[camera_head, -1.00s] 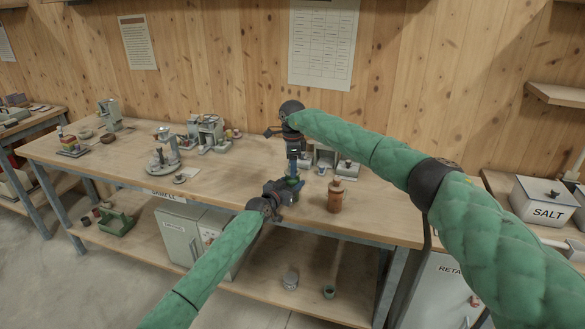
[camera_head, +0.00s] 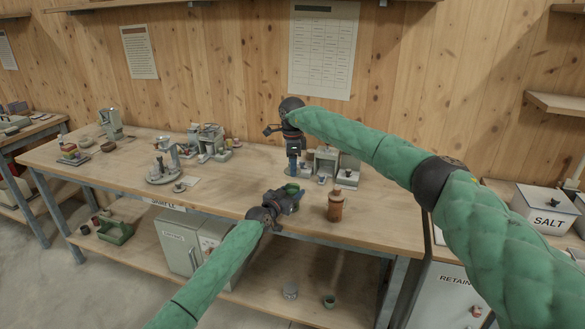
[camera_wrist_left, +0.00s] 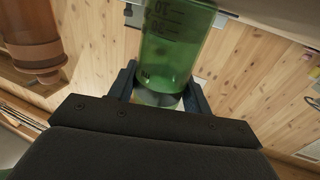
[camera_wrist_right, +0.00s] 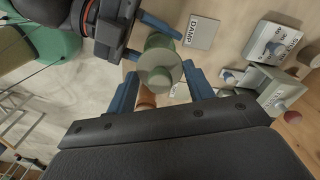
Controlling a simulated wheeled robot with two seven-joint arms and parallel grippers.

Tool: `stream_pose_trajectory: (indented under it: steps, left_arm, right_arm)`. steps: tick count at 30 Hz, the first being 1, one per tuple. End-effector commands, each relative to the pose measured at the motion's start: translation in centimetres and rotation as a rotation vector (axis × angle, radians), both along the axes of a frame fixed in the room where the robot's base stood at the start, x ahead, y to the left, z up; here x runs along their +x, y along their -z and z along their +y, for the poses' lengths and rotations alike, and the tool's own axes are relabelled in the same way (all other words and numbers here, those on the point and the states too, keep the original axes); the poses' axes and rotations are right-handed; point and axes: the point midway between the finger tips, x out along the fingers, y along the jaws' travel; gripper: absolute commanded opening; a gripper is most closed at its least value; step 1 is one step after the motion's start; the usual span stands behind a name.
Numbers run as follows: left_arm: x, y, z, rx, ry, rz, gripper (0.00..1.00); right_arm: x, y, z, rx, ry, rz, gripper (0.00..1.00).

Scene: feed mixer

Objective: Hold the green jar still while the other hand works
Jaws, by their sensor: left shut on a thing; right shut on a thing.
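The green jar (camera_head: 292,187) is upright above the bench front. My left gripper (camera_head: 290,198) is shut around it. In the left wrist view the translucent green jar (camera_wrist_left: 172,45), with dark scale marks, sits between the blue fingers (camera_wrist_left: 158,95). My right gripper (camera_head: 293,168) is directly above the jar, pointing down, with a small gap between them. In the right wrist view a round grey-green piece (camera_wrist_right: 160,78), apparently a lid, lies between its fingers (camera_wrist_right: 160,90). It partly hides the jar, so the jar's inside cannot be seen there.
A brown jar (camera_head: 335,206) stands close to the right of my left gripper. Small grey dispensers (camera_head: 346,170) stand behind, and a round stand (camera_head: 164,170) stands left. The bench top (camera_head: 225,190) between is mostly clear. A salt box (camera_head: 543,206) is at far right.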

Motion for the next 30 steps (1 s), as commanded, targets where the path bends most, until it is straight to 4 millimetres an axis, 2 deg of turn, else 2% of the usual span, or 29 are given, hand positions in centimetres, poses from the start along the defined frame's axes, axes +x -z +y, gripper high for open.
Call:
stream_pose_trajectory:
  steps: [1,4,5,17,23,30]
  left_arm:
    - [0.0,0.0,0.0,0.0,0.0,0.0,0.51]
    - [0.0,0.0,0.0,0.0,0.0,0.0,0.71]
    - [0.0,0.0,0.0,0.0,0.0,0.0,0.74]
    - [-0.5,0.1,0.4,0.0,0.0,0.0,0.74]
    - [-2.7,0.2,1.8,0.0,0.0,0.0,0.74]
    - [-6.5,0.4,4.4,0.001,0.0,0.001,0.74]
  right_arm:
    - [0.0,0.0,0.0,0.0,0.0,0.0,0.25]
    - [0.0,0.0,0.0,0.0,0.0,0.0,0.25]
    - [0.0,0.0,0.0,0.0,0.0,0.0,0.25]
    - [0.0,0.1,0.0,0.0,0.0,0.0,0.25]
    - [0.0,0.6,0.0,0.0,0.0,0.0,0.25]
    - [0.0,1.6,0.0,0.0,0.0,0.0,0.25]
